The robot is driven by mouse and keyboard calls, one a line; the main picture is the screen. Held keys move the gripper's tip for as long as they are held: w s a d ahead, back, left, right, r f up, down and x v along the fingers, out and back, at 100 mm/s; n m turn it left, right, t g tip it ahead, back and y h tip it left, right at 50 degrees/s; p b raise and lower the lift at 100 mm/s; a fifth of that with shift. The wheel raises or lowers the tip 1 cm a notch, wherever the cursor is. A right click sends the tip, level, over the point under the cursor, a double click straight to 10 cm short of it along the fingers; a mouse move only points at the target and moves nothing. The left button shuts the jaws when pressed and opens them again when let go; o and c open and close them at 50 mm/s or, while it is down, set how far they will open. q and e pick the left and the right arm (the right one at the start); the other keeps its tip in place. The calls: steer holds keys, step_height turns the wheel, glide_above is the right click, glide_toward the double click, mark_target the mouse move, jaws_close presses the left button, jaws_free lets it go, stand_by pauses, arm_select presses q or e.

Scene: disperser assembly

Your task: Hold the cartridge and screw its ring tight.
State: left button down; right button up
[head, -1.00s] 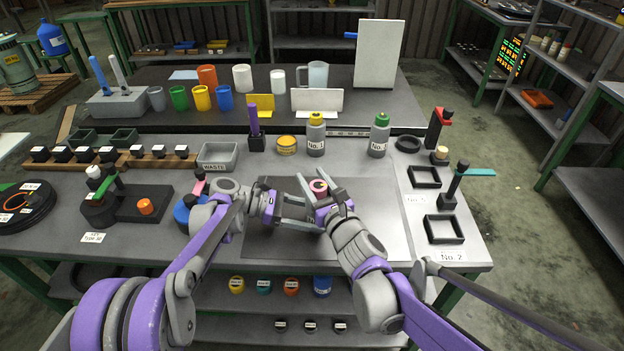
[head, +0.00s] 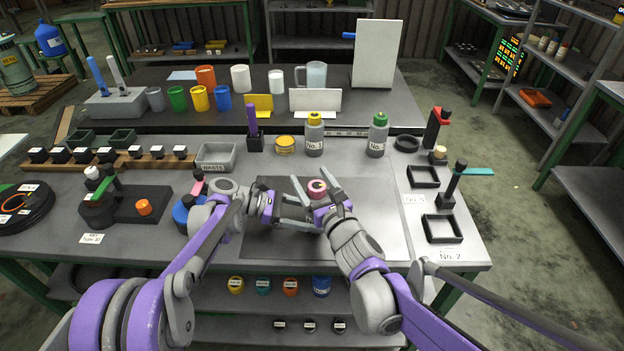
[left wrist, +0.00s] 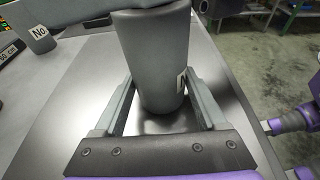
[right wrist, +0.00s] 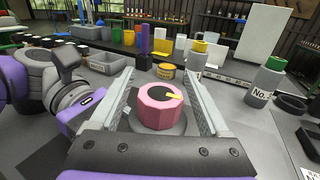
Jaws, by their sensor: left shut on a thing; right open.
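The cartridge (left wrist: 155,65) is a grey cylinder, upright between the fingers of my left gripper (left wrist: 158,105), which is shut on it. The pink faceted ring (right wrist: 160,106) sits on the cartridge's top, with a dark centre and a yellow mark pointing right in the right wrist view. It also shows in the head view (head: 317,187). My right gripper (right wrist: 158,100) is open, its fingers on both sides of the ring with gaps between. In the head view both grippers meet over the dark mat, and the cartridge's body is mostly hidden.
The dark mat (head: 262,240) lies under the grippers. Behind stand a yellow-capped bottle (head: 314,140), a green-capped bottle (head: 377,140), a yellow tin (head: 285,145) and a grey waste bin (head: 217,158). Black square frames (head: 441,228) lie at right. The mat's right side is clear.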

mark_target(308, 190)
steer(key=v, duration=1.2)
